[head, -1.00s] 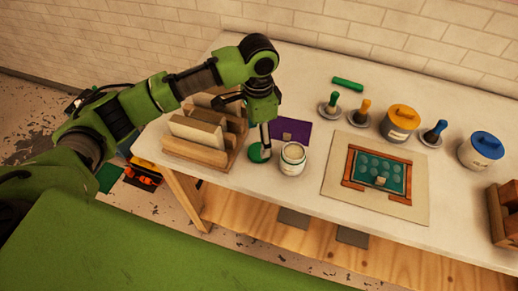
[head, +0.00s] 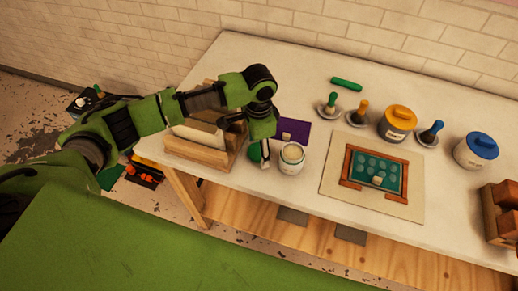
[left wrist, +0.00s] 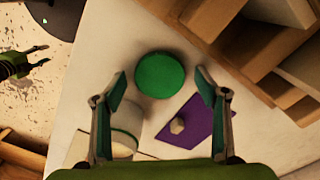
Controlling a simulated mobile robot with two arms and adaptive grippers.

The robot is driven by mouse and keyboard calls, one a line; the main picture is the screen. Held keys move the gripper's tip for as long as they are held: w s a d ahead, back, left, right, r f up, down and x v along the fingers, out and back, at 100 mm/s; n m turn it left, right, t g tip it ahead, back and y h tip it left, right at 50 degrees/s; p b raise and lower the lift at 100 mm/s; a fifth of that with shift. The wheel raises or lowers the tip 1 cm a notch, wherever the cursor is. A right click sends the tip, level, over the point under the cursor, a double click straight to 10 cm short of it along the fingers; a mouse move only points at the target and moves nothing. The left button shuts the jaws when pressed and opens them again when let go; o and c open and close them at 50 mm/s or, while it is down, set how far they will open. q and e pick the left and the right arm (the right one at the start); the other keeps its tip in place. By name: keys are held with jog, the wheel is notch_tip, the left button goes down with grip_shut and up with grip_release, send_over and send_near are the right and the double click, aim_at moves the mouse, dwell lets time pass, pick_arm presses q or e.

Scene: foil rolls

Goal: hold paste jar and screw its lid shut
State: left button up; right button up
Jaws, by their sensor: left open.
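The green lid (head: 254,153) lies flat on the table, left of the paste jar (head: 291,160), a pale jar standing upright with its top open. My left gripper (head: 259,147) points down over the lid and hides part of it. In the left wrist view the two fingers (left wrist: 160,73) are spread, with the lid (left wrist: 160,78) between their tips and nothing gripped. The jar (left wrist: 125,138) shows behind the left-hand finger, partly hidden. What looks like my right gripper (left wrist: 42,54) is at the left edge there, empty with its fingers apart; it is outside the head view.
A wooden rack (head: 205,152) stands close left of the lid. A purple card (head: 293,131) lies behind the jar. A framed green board (head: 375,170) on a mat is to the right, with yellow-lidded (head: 397,121) and blue-lidded (head: 477,152) pots beyond.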

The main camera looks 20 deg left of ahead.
pick_arm(q)
jog(key=c, duration=0.9)
jog(key=shift+r, duration=0.1)
jog(key=shift+r+b, duration=0.4)
notch_tip(320, 180, up, 2)
jog(key=shift+s+d+r+b, duration=0.1)
jog(key=shift+d+r+b, duration=0.1)
jog(key=shift+b, duration=0.4)
jog(key=s+d+r+b, duration=0.2)
jog(key=s+d+r, duration=0.2)
jog(key=s+r, duration=0.5)
jog(key=shift+s+d+r, duration=0.15)
jog(key=shift+s+r, duration=0.2)
jog(key=shift+s, duration=1.7)
